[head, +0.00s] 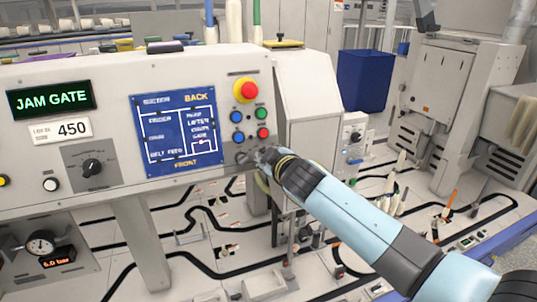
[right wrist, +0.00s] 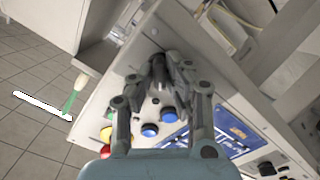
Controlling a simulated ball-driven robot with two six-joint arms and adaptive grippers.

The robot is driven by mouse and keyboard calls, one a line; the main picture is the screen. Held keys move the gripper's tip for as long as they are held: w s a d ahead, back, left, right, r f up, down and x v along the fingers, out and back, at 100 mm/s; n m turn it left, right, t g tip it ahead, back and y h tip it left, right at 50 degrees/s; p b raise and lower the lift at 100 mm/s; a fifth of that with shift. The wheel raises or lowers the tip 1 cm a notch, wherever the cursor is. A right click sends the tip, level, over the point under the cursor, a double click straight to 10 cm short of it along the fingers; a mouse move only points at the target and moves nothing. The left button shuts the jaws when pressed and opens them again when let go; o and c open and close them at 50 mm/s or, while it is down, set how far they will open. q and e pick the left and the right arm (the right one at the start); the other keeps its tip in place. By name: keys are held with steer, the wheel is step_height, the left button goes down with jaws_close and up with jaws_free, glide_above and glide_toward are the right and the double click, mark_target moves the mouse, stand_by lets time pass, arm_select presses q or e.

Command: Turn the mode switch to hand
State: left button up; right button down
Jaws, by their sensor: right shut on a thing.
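My right gripper (head: 258,157) reaches in from the lower right of the head view to the lower right corner of the white control panel, below the coloured buttons. In the right wrist view its fingers (right wrist: 165,72) are closed together at the panel face, shut on a small control there, which I take to be the mode switch. The fingers hide most of it, so its pointer and marks cannot be read. A separate black rotary knob (head: 92,168) sits on a grey plate at the panel's left, apart from the gripper. My left gripper is not in view.
Close above the gripper are a red mushroom button on yellow (head: 246,90), blue buttons (head: 237,117) and a green button (head: 261,113). A blue diagram board (head: 177,135) is to the left. A display (head: 50,99) reads JAM GATE. A blue bin (head: 365,81) stands behind.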

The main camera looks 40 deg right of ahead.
steer(key=shift+n, duration=0.4)
steer(key=c, duration=1.3)
jaws_free()
steer(key=shift+c, duration=0.2)
steer(key=v, duration=1.2)
steer(key=shift+f, duration=0.1)
